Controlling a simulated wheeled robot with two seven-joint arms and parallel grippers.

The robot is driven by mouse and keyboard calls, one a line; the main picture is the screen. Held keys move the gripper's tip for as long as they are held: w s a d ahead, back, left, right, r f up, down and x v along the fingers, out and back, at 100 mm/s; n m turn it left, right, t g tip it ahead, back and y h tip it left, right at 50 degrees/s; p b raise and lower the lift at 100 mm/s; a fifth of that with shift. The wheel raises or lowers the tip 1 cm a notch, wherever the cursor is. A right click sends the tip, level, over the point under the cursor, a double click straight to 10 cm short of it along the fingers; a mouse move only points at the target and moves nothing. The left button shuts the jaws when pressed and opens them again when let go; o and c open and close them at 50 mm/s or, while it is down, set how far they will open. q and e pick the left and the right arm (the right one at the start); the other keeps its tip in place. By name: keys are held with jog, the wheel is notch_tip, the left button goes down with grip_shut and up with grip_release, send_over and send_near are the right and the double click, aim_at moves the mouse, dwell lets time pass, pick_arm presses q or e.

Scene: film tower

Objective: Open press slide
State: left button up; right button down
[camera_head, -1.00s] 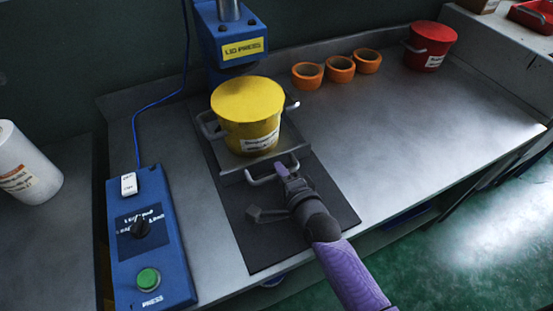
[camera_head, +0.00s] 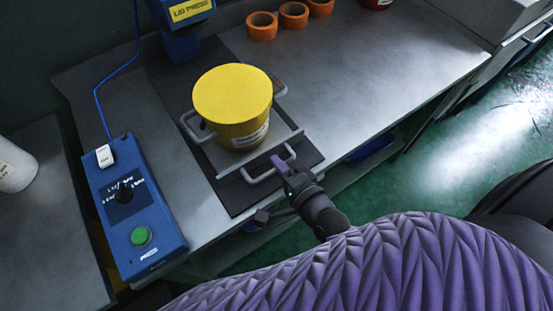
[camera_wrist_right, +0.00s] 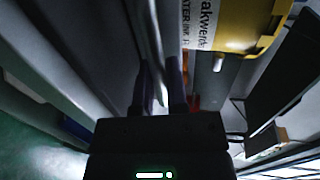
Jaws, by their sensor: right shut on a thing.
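The press slide (camera_head: 278,141) is a grey plate with a bent front handle (camera_head: 262,178). It sits near the front end of a dark base strip (camera_head: 232,201), drawn out from under the blue lid press (camera_head: 182,42). A yellow lidded bucket (camera_head: 228,97) stands upright on the slide. My right gripper (camera_head: 286,168) is shut on the handle at its right end. In the right wrist view its two fingers (camera_wrist_right: 159,88) stand on either side of the handle bar, with the yellow bucket (camera_wrist_right: 228,22) close by. My left gripper is not in view.
A blue control box (camera_head: 129,205) with a green button (camera_head: 140,235) lies left of the slide. Several orange rings (camera_head: 262,26) and a red bucket (camera_head: 375,3) are at the back. The right part of the bench is clear. The bench's front edge is close to my right gripper.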

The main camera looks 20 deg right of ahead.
jog(key=c, duration=0.7)
grip_release()
jog(key=p+v, duration=0.2)
jog(key=v, duration=0.8)
jog(key=shift+f, duration=0.1)
jog(key=s+d+f+n+g+h, duration=0.1)
jog(key=s+f+n+g, duration=0.45)
jog(key=f, duration=0.45)
jog(key=s+d+f+n+g+h, duration=0.1)
jog(key=s+d+f+n+g, duration=0.1)
jog(key=s+f+n+g, duration=0.65)
jog(key=s+f+n+h, duration=0.1)
jog(key=s+f+n, duration=0.3)
jog(key=s+f, duration=0.2)
jog(key=shift+d+f+n+g, duration=0.2)
jog(key=shift+n+g, duration=0.1)
jog(key=shift+g, duration=0.1)
